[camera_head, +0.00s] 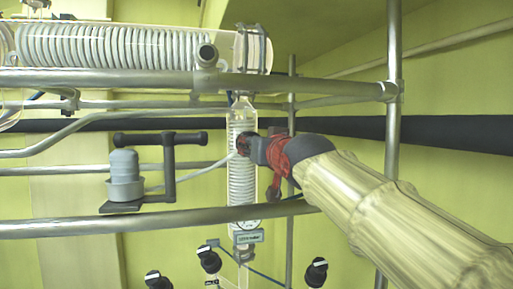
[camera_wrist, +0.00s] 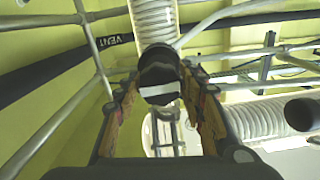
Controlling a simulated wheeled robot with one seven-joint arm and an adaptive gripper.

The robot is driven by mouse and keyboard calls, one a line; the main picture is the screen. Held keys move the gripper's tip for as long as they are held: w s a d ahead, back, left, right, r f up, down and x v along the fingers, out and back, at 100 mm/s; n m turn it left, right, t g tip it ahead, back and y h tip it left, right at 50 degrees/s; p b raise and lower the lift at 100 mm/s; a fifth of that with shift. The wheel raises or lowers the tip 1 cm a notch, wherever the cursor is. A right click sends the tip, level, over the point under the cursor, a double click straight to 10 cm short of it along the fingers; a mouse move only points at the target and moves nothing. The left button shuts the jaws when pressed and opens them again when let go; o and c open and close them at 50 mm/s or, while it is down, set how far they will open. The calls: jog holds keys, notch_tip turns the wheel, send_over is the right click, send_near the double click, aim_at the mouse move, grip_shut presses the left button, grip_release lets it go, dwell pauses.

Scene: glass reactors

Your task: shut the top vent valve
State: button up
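A dark round knob with a white stripe (camera_wrist: 160,85) sits straight ahead in the wrist view, at the lower end of a coiled white column. I take it to be the vent valve, though no label shows on the knob itself. In the head view my gripper (camera_head: 246,147) reaches from the right to the vertical coiled glass column (camera_head: 241,185). The finger gap is hidden there.
Metal rails (camera_head: 150,222) cross in front of and behind the column. A stirrer-like grey device (camera_head: 125,175) stands left. Several black striped knobs, one at right (camera_head: 316,272), sit low.

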jog(key=o, duration=0.3)
jog(key=shift+o, duration=0.2)
jog(key=shift+s, duration=0.15)
jog(key=v, duration=1.1)
jog(key=shift+s, duration=0.3)
jog(key=shift+d, duration=0.15)
